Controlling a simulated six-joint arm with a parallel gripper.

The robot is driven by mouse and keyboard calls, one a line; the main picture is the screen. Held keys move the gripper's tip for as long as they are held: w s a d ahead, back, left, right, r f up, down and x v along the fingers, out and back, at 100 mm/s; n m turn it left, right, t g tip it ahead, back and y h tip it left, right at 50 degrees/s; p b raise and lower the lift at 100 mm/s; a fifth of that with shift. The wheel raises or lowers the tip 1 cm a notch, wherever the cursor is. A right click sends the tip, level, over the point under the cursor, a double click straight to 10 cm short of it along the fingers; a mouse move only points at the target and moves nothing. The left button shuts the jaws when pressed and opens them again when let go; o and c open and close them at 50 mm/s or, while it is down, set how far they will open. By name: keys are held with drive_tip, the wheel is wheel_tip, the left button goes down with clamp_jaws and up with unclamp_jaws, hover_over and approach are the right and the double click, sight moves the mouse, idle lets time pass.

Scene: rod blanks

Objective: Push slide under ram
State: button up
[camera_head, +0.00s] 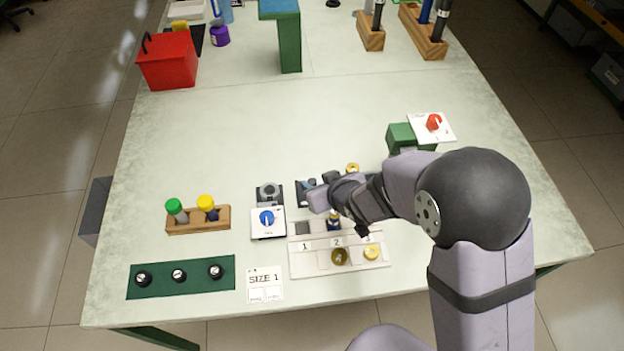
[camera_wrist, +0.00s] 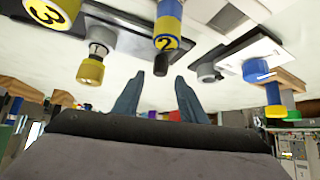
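My gripper (camera_head: 322,197) is low over the middle of the table. In the wrist view its two fingers (camera_wrist: 160,85) are apart with nothing clearly held. A yellow and blue piece marked 2 (camera_wrist: 168,30), with a black tip, shows beyond the fingertips. A dark plate (camera_head: 306,187) lies beside the gripper and is partly hidden by it; I cannot tell whether it is the slide. A dark base with a grey ring (camera_head: 269,190) stands to the left. A green block (camera_head: 401,138) stands behind the arm at right, partly covered; no ram is clearly visible.
White panels carry a blue knob (camera_head: 267,218) and a red knob (camera_head: 433,122). A numbered tray (camera_head: 310,265) with gold pieces lies in front. A wooden rack (camera_head: 198,223) and green mat (camera_head: 181,290) are at left. The table centre behind is clear.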

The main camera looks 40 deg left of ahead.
sight(312, 181)
drive_tip(key=shift+p+x, duration=0.5)
drive_tip(key=shift+x, duration=2.05)
drive_tip(key=shift+c, duration=0.7)
